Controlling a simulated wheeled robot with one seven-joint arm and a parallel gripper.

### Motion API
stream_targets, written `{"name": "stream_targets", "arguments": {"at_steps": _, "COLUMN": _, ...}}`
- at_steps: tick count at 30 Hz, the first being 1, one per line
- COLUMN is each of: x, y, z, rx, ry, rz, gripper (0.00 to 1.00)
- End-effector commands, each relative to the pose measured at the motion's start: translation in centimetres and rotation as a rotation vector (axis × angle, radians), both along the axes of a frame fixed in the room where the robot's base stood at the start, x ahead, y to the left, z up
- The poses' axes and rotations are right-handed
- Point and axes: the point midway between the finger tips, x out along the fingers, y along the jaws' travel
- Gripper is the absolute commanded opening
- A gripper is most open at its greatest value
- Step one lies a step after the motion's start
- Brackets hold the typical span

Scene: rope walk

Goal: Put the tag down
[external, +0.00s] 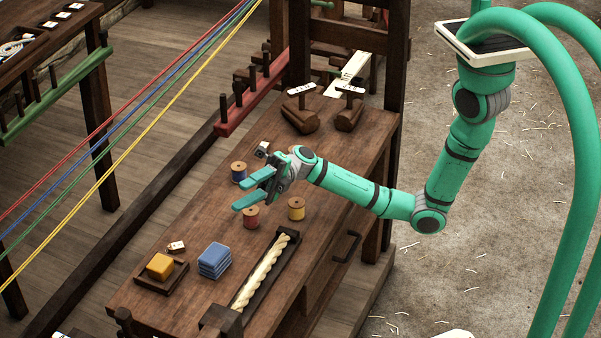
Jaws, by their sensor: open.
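A small pale tag (176,246) lies at the back edge of the small dark tray (176,280), close behind a yellow block (160,266) that sits in the tray. Whether the tag rests on the tray's rim or on the bench beside it, I cannot tell. My gripper (242,193) is open above the bench, with its two green fingers pointing left. Nothing shows between the fingers. It is apart from the tag, up and to the right of it, over the spools.
On the wooden bench (340,150) stand blue (238,172), red (251,218) and yellow (296,209) spools and a blue folded stack (214,260). A pale rope (265,270) lies in a dark trough. Wooden mallets (300,115) are at the back. Coloured strands (130,110) stretch along the left.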

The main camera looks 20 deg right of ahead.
Motion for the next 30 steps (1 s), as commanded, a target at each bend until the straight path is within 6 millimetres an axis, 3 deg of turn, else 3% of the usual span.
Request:
{"name": "stream_targets", "arguments": {"at_steps": 7, "x": 6.3, "y": -6.9, "z": 2.3, "rx": 0.144, "ry": 0.406, "rz": -0.222, "gripper": 0.41}}
{"name": "stream_targets", "arguments": {"at_steps": 14, "x": 12.3, "y": -15.3, "z": 1.6, "rx": 0.259, "ry": 0.748, "rz": -0.447, "gripper": 0.41}}
{"name": "stream_targets", "arguments": {"at_steps": 21, "x": 16.7, "y": -25.7, "z": -1.7, "rx": 0.362, "ry": 1.079, "rz": -0.696, "gripper": 0.41}}
{"name": "stream_targets", "arguments": {"at_steps": 26, "x": 17.6, "y": -33.0, "z": -4.8, "rx": 0.421, "ry": 1.287, "rz": -0.862, "gripper": 0.41}}
{"name": "stream_targets", "arguments": {"at_steps": 30, "x": 17.0, "y": -39.4, "z": -7.7, "rx": 0.465, "ry": 1.462, "rz": -1.002, "gripper": 0.41}}
